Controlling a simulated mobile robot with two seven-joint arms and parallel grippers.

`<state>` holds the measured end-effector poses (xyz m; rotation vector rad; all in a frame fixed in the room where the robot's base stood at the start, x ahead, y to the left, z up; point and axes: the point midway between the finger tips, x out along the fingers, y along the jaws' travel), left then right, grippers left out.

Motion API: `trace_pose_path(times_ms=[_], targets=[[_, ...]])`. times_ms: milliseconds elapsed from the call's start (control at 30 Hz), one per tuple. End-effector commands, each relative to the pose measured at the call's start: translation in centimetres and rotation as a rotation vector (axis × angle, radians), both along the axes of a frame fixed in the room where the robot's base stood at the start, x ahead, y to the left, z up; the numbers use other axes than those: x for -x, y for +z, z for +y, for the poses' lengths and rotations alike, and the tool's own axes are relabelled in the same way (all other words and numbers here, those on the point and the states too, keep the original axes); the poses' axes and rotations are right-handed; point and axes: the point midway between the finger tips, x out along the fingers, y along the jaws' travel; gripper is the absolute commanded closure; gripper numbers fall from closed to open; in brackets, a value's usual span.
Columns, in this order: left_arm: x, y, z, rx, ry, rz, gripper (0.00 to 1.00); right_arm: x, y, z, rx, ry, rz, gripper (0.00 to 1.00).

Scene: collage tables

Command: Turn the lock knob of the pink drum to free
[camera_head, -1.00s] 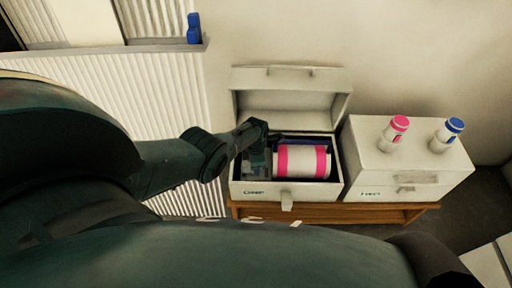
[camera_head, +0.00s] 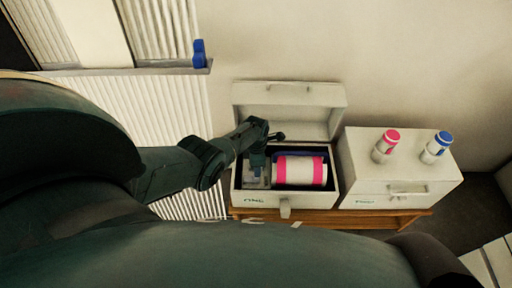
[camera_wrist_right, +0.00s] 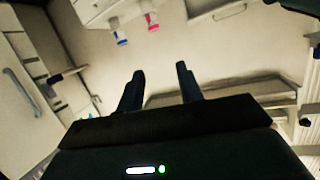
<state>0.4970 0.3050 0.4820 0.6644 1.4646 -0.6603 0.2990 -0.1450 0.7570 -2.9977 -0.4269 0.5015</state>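The pink drum (camera_head: 299,171), white with pink bands, lies on its side in an open white box (camera_head: 254,198) in the head view. My left gripper (camera_head: 257,168) points down into the box at the drum's left end, over a pale block (camera_head: 251,180). Its fingertips are too small and dark to tell whether they are open or touch anything. I cannot make out the lock knob; the gripper covers that end of the drum. My right gripper (camera_wrist_right: 160,78) shows in the right wrist view with its fingers apart and nothing between them.
The box's raised lid (camera_head: 290,109) stands behind the drum. A closed white box (camera_head: 396,174) to the right carries a pink-capped bottle (camera_head: 386,145) and a blue-capped bottle (camera_head: 436,147). Both boxes stand on a wooden table (camera_head: 318,217). A blue object (camera_head: 199,53) sits on the ledge.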

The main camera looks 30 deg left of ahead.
Motion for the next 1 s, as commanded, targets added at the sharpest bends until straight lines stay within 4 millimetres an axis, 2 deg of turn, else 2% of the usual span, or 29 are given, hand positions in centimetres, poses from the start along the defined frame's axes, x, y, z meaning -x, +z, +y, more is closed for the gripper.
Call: trace_pose_path(times_ms=[33, 100, 333, 500, 1000], targets=[[0.1, 1.8, 0.0, 0.000, 0.000, 0.001, 0.53, -0.4, 0.6, 0.4, -0.002, 0.007, 0.023, 0.64], [0.0, 3.0, 0.0, -0.001, 0.000, -0.001, 0.53, -0.6, 0.3, 0.8, -0.007, 0.016, 0.056, 0.64], [0.0, 5.8, 0.0, -0.001, 0.000, -0.001, 0.53, -1.1, -0.6, 1.8, -0.014, 0.039, 0.136, 0.64], [0.1, 6.4, 0.0, -0.001, 0.000, 0.002, 0.53, -1.2, -1.1, 2.1, -0.015, 0.046, 0.159, 0.64], [0.1, 6.4, 0.0, -0.001, 0.000, 0.001, 0.53, -1.2, -1.2, 2.1, -0.015, 0.046, 0.160, 0.64]])
